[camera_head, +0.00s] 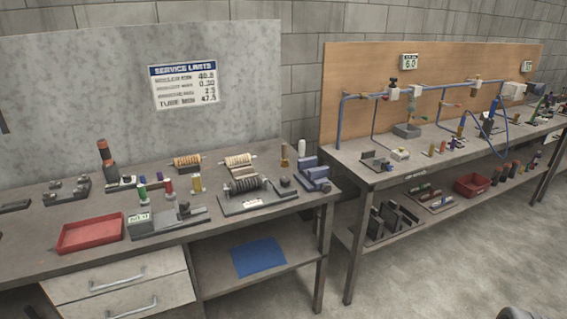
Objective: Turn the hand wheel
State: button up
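I cannot make out a hand wheel for certain. A small dark and red valve fitting (393,84) sits on top of a white block on the blue pipe run (440,87) along the right bench's wooden backboard. It is too small to tell whether it has a wheel. More small fittings sit along the same pipes. My gripper is not in view.
The left bench (60,225) holds a red tray (90,234), coil-like parts, a blue vise (314,174) and several coloured cylinders. The right bench (352,176) has a lower shelf with a red bin (472,186). Open floor (430,270) lies at the lower right.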

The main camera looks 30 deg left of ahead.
aim_at(285, 182)
jog(key=u, duration=0.35)
jog(key=i, duration=1.1)
jog(key=u, duration=1.85)
jog(key=i, duration=1.05)
jog(key=u, duration=1)
